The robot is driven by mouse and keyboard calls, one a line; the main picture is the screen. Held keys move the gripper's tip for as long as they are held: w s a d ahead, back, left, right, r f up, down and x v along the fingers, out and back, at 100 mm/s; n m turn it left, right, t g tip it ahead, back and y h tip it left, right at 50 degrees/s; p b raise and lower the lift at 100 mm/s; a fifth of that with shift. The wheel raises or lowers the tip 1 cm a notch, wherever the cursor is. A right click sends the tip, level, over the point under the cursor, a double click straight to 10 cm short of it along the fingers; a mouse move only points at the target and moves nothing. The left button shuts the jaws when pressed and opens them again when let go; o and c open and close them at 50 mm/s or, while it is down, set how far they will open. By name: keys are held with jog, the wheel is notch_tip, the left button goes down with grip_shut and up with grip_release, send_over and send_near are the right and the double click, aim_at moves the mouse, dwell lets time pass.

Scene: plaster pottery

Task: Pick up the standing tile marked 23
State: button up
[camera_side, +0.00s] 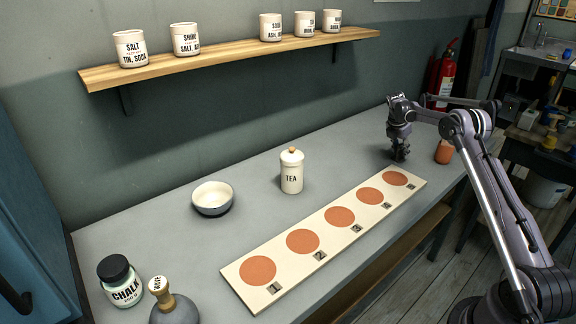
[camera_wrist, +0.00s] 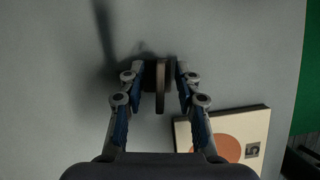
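A thin brown tile (camera_wrist: 160,88) stands on edge on the grey bench in the wrist view, seen from above. Its number is not readable from here. My gripper (camera_wrist: 160,75) has its two fingers on either side of the tile, with narrow gaps that look clear of it; it appears open. In the side view my gripper (camera_side: 400,153) points down low over the far end of the bench. There I cannot make out the tile apart from the dark fingers.
A cream board (camera_side: 345,240) with several numbered orange discs lies nearby; its 5 end (camera_wrist: 262,128) shows right below my gripper. An orange pot (camera_side: 444,153) stands to the right. A TEA jar (camera_side: 291,178) and a bowl (camera_side: 212,199) stand farther left.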

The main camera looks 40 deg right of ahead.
grip_shut()
